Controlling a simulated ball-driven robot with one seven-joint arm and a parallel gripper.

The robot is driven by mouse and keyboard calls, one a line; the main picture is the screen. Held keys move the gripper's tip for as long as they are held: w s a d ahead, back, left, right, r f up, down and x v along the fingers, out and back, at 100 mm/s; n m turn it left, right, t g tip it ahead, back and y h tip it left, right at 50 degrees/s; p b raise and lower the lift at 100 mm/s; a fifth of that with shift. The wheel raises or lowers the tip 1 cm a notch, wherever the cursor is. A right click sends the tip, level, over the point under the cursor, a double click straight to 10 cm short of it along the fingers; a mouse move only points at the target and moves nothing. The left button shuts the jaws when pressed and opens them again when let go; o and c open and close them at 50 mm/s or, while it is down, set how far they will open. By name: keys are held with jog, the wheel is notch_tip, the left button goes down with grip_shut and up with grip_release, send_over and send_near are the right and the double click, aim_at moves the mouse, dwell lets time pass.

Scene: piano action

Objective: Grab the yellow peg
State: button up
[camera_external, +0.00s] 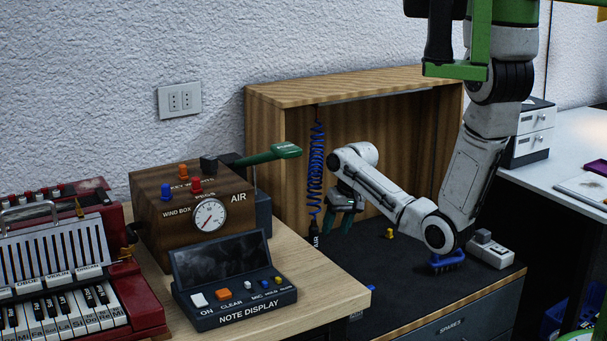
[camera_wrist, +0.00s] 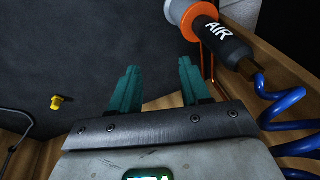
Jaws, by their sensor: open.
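A small yellow peg (camera_external: 389,234) lies on the dark mat of the workbench, right of my gripper in the external view. In the wrist view the yellow peg (camera_wrist: 57,102) is at the left, apart from my fingers. My gripper (camera_external: 341,219) hangs over the mat's left part, near the wooden cabinet. In the wrist view my gripper (camera_wrist: 158,90) shows two green fingers spread apart, with nothing between them.
A black air nozzle (camera_wrist: 222,42) with a blue coiled hose (camera_external: 317,165) hangs close to my gripper's right side in the wrist view. A blue brush-like object (camera_external: 447,262) and a white power strip (camera_external: 490,249) sit right of the peg. The wooden cabinet (camera_external: 350,86) encloses the back.

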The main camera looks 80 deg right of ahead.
jog(key=s+d+f+n+g+b, duration=0.1)
jog(key=s+d+n+g+b, duration=0.25)
jog(key=d, duration=1.05)
jog(key=b, duration=0.6)
send_over(390, 229)
jog(key=f, duration=0.4)
jog(key=shift+w+a+n, duration=0.15)
jog(key=shift+a+n, duration=0.1)
jog(key=shift+a, duration=0.15)
jog(key=shift+s+d+f+b, duration=0.15)
jog(key=shift+f+b, duration=0.35)
jog(key=shift+f, duration=0.8)
jog(key=shift+s+d+f+b, duration=0.15)
jog(key=shift+f+b, duration=0.35)
jog(key=shift+f, duration=0.75)
jog(key=shift+w, duration=0.15)
jog(key=shift+c, duration=0.2)
grip_shut()
